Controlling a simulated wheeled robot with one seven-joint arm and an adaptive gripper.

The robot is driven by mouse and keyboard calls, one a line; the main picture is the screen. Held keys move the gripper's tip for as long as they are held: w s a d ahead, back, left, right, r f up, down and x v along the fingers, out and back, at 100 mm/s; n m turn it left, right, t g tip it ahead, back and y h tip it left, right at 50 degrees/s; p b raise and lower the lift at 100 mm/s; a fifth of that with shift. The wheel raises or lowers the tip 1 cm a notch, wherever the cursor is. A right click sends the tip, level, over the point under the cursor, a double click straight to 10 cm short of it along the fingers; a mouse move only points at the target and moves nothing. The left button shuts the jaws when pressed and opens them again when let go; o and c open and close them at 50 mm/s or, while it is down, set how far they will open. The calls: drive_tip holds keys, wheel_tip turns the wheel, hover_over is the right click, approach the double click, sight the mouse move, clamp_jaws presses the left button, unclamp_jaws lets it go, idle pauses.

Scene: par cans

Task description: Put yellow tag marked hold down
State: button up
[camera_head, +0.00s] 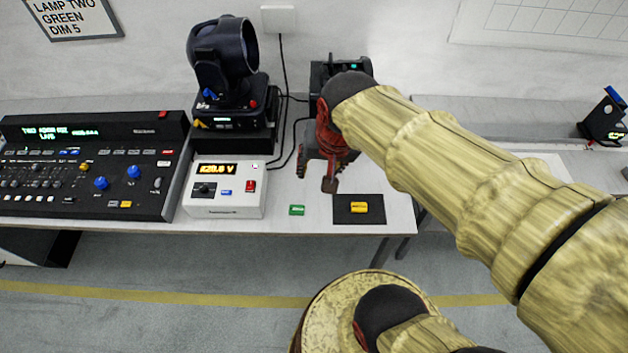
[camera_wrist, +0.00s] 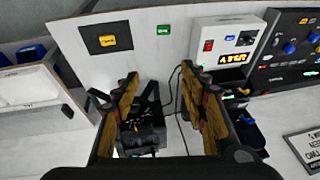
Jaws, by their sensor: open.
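The yellow tag (camera_head: 359,207) lies flat on a dark square mat (camera_head: 343,218) near the table's front edge; its lettering is too small to read. In the wrist view the yellow tag (camera_wrist: 108,41) sits on the mat at the upper left, beyond the left fingertip. My gripper (camera_head: 326,172) hangs over the table, behind and a little left of the tag, apart from it. In the wrist view the two fingers of my gripper (camera_wrist: 158,82) stand wide apart with nothing held between them.
A green tag (camera_head: 297,210) lies left of the mat. A white power box (camera_head: 227,190), a moving-head lamp (camera_head: 222,60) and a lighting console (camera_head: 85,170) stand to the left. A dark device (camera_wrist: 142,132) with cables lies behind my gripper. The table's front edge is close.

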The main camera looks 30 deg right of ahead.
drive_tip(key=s+a+r+n+t, duration=0.1)
drive_tip(key=s+a+r+n, duration=0.3)
drive_tip(key=s+a+n, duration=0.1)
drive_tip(key=shift+s+n+y, duration=0.15)
drive_tip(key=shift+n+y, duration=0.15)
drive_tip(key=shift+n, duration=0.5)
drive_tip(key=shift+r, duration=0.1)
idle(0.3)
